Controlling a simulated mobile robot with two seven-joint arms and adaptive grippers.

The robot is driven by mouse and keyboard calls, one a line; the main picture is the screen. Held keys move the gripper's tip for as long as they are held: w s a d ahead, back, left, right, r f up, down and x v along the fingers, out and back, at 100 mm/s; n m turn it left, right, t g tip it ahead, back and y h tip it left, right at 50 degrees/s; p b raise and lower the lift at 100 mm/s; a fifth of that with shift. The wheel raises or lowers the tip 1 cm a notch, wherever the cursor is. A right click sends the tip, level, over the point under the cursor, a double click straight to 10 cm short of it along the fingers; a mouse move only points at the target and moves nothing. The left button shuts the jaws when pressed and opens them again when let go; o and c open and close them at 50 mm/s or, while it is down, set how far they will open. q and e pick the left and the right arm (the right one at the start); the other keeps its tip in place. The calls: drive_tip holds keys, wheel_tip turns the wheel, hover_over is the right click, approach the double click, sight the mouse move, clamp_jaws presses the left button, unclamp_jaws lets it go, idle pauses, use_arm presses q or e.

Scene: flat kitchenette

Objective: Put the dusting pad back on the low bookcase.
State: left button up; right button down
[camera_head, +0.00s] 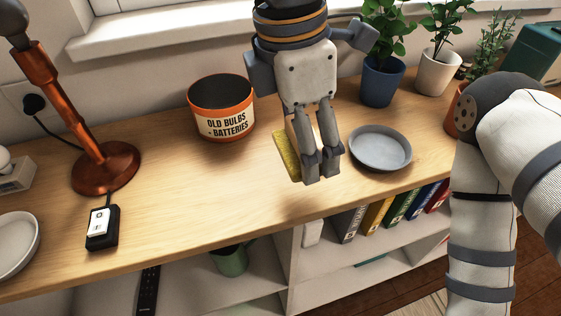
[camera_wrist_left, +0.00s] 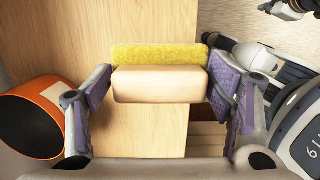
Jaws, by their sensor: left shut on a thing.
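The dusting pad, a pale wooden block with a yellow fuzzy face, is held in my left gripper (camera_head: 322,172). In the head view its yellow side (camera_head: 287,156) shows left of the fingers, which hide the rest. In the left wrist view the pad (camera_wrist_left: 158,84) lies crosswise between the two purple-lined fingers. The low bookcase (camera_head: 200,205) has a long wooden top with white shelves below. The pad appears over the top near its front edge; I cannot tell whether it touches.
An orange bulbs-and-batteries tub (camera_head: 222,108) stands behind left of the pad, and a grey dish (camera_head: 380,148) to its right. A copper lamp (camera_head: 105,165), black switch box (camera_head: 102,228) and potted plants (camera_head: 383,80) share the top. Bare wood lies left of the pad.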

sight(285, 179)
use_arm(q)
drive_tip(key=a+f, duration=0.1)
drive_tip(key=f, duration=0.1)
drive_tip(key=a+f, duration=0.1)
drive_tip(key=f, duration=0.1)
drive_tip(key=w+a+f, duration=0.1)
drive_tip(key=f, duration=0.1)
drive_tip(key=shift+f, duration=0.55)
drive_tip(key=shift+d+r, duration=0.1)
use_arm(e)
drive_tip(key=shift+s+f, duration=0.25)
drive_tip(key=shift+f, duration=0.1)
use_arm(q)
drive_tip(key=o, duration=1.1)
drive_tip(key=r, duration=0.4)
drive_tip(key=a+r, duration=0.1)
drive_tip(key=r, duration=0.7)
drive_tip(key=shift+s+a+p, duration=0.25)
drive_tip(key=shift+a+p, duration=0.1)
drive_tip(key=shift+a, duration=0.05)
use_arm(e)
drive_tip(key=shift+w+r, duration=0.7)
drive_tip(key=shift+w, duration=0.05)
